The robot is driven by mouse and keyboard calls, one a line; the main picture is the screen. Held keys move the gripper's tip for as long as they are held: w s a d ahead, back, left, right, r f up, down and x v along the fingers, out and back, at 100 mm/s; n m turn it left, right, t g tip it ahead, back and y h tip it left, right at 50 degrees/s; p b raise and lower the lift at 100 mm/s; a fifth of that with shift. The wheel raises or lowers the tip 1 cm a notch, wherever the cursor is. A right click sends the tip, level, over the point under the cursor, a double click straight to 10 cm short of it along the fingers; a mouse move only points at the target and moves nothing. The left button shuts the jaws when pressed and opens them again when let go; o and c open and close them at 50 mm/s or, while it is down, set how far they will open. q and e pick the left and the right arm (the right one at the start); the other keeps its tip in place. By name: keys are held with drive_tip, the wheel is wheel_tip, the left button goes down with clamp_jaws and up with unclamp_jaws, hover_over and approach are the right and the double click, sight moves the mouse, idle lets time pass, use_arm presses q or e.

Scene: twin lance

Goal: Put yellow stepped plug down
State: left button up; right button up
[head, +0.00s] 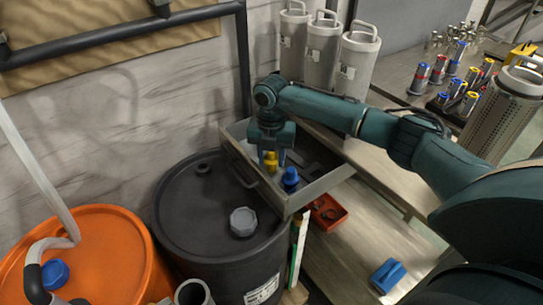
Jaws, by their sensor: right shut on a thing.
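The yellow stepped plug (271,161) is between the fingers of my right gripper (271,158), which is shut on it. The gripper points down into a grey open drawer or tray (327,183). A blue plug (290,178) stands in the same tray, just right of and nearer than the yellow one. Whether the yellow plug touches the tray floor I cannot tell. My left gripper is not in view.
A black drum (190,225) with a grey cap stands left of the tray; an orange drum (105,250) is further left. A red bin (327,212) and a blue block (387,275) lie on the lower surface. Grey canisters (322,48) and several coloured cylinders (438,70) stand behind.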

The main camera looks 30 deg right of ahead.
drive_tip(key=shift+f, duration=0.1)
drive_tip(key=o, duration=0.9)
drive_tip(key=shift+o, duration=0.2)
wheel_tip(320, 180, up, 11)
drive_tip(key=shift+r+p, duration=0.2)
drive_tip(key=shift+p, duration=0.1)
drive_tip(key=shift+r, duration=0.45)
drive_tip(key=shift+f, duration=0.1)
